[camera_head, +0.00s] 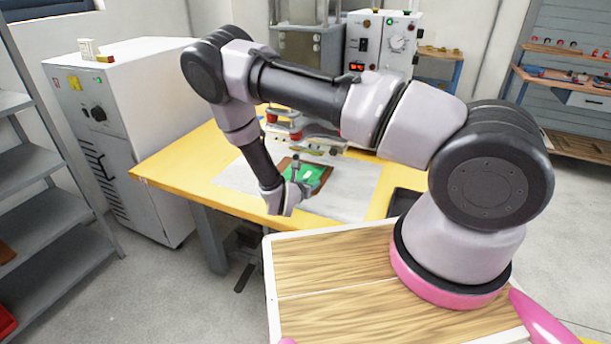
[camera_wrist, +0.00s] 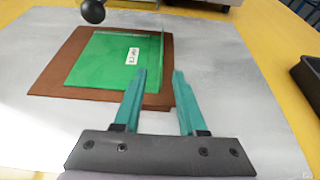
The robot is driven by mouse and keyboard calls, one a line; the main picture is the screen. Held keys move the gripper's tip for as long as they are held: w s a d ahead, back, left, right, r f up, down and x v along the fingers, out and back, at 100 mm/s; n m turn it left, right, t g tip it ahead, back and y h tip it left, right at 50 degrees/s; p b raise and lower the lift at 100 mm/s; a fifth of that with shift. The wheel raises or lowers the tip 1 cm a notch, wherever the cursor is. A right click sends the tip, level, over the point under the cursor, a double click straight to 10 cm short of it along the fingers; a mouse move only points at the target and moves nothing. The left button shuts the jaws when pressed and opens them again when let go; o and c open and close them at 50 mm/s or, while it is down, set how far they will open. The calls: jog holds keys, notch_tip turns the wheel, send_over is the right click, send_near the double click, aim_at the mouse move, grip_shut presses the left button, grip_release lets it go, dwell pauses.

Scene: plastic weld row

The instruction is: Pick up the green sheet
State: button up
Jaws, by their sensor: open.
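The green sheet (camera_wrist: 110,61) lies on a larger brown board (camera_wrist: 48,78) on the grey mat, with a small white label on it. In the head view the green sheet (camera_head: 311,174) is partly hidden behind my arm. A thin green edge stands up along its right side in the wrist view. My gripper (camera_wrist: 155,75) is open, its two teal fingers apart at the near right corner of the sheet. Nothing is seen held between the fingers. I cannot tell whether a finger touches the sheet. In the head view the fingers are hard to make out.
The grey mat (camera_head: 345,199) covers part of the yellow table (camera_head: 183,157). A press with red parts (camera_head: 283,114) stands above the mat. A black ball knob (camera_wrist: 93,11) hangs near the sheet's far edge. A dark tray (camera_head: 404,203) is at the right.

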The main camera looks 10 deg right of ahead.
jog(key=x, duration=0.4)
jog(key=shift+s+d+f, duration=0.1)
jog(key=shift+f, duration=0.1)
grip_shut()
jog(key=shift+r, duration=0.1)
